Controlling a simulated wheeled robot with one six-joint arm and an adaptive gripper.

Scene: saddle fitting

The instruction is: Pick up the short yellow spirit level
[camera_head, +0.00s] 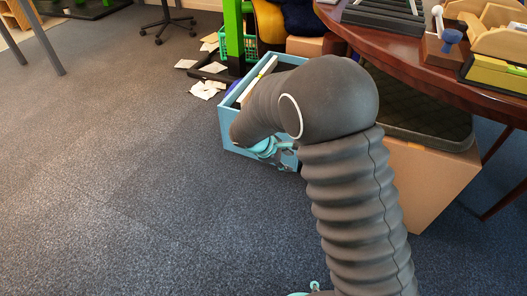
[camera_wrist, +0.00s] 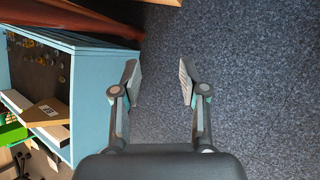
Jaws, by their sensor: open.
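I cannot clearly make out the short yellow spirit level in either view. A thin yellow-green and white strip (camera_head: 266,68) shows at the top of the blue box (camera_head: 226,128); it is too small to tell what it is. My gripper (camera_wrist: 159,80) is open and empty in the wrist view, with bare carpet between and beyond its fingers. In the head view my gripper (camera_head: 270,149) is mostly hidden behind my arm, in front of the box.
A dark wooden table (camera_head: 440,82) at the right carries wooden holders and a yellow-green block (camera_head: 497,76). A cardboard box (camera_head: 428,185) stands below it. Papers (camera_head: 207,88) lie near a green post (camera_head: 234,35). The carpet (camera_head: 110,180) at left is clear.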

